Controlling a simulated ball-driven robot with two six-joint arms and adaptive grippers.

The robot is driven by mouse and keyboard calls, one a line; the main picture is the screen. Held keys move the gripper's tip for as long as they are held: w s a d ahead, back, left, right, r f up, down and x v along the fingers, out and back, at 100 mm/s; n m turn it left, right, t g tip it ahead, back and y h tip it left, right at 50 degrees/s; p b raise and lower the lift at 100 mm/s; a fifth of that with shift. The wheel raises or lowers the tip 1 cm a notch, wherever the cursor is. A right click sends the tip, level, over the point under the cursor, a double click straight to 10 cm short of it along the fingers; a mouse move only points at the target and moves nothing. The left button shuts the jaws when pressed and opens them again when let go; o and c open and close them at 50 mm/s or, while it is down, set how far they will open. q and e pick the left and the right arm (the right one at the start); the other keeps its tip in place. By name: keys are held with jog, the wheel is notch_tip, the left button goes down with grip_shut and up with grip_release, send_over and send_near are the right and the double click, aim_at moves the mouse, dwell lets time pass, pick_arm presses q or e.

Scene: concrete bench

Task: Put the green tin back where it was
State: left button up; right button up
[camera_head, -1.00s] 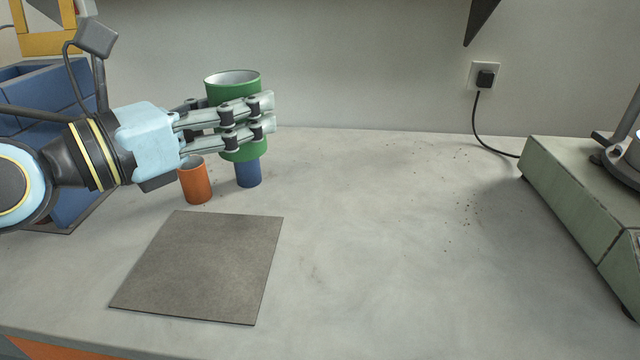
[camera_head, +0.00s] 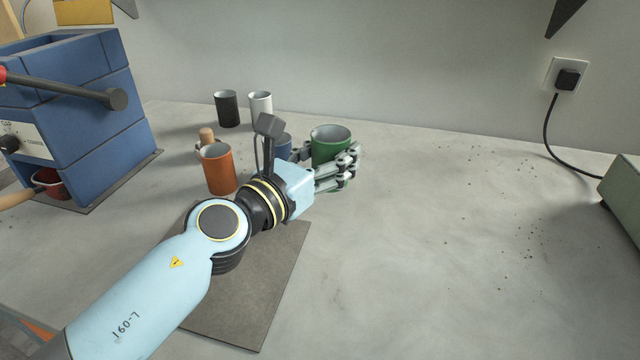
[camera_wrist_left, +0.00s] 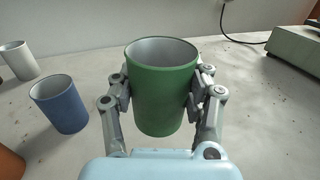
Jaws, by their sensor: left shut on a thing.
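The green tin (camera_head: 328,142) is upright in my left gripper (camera_head: 348,168), which is shut on it with fingers on both sides. In the left wrist view the green tin (camera_wrist_left: 160,90) stands open-topped between the fingers. It is low over the bench; I cannot tell whether its base touches. The blue tin (camera_head: 285,147) is just left of it, partly behind my wrist. The blue tin (camera_wrist_left: 59,104) shows whole in the left wrist view, apart from the green one. My right gripper is not in view.
An orange tin (camera_head: 219,169) stands left of my wrist. A black tin (camera_head: 228,109) and a white tin (camera_head: 261,104) stand behind. A dark mat (camera_head: 255,300) lies under my arm. A blue block-built box (camera_head: 85,120) stands left.

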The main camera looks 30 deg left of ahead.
pick_arm(q)
jog(key=w+a+f+b, duration=0.2)
jog(key=w+a+f, duration=0.1)
jog(key=shift+w+a+f, duration=0.3)
jog(key=shift+w+a, duration=0.05)
jog(key=shift+w+a+f+b, duration=0.2)
jog(key=shift+w+a+b, duration=0.1)
jog(key=shift+b, duration=0.15)
notch_tip(320, 180, down, 4)
jog(key=b, duration=0.4)
jog(key=shift+s, duration=0.1)
jog(key=shift+r, duration=0.2)
jog(key=shift+f, duration=0.1)
jog(key=o, duration=1.4)
jog(key=shift+c, duration=0.2)
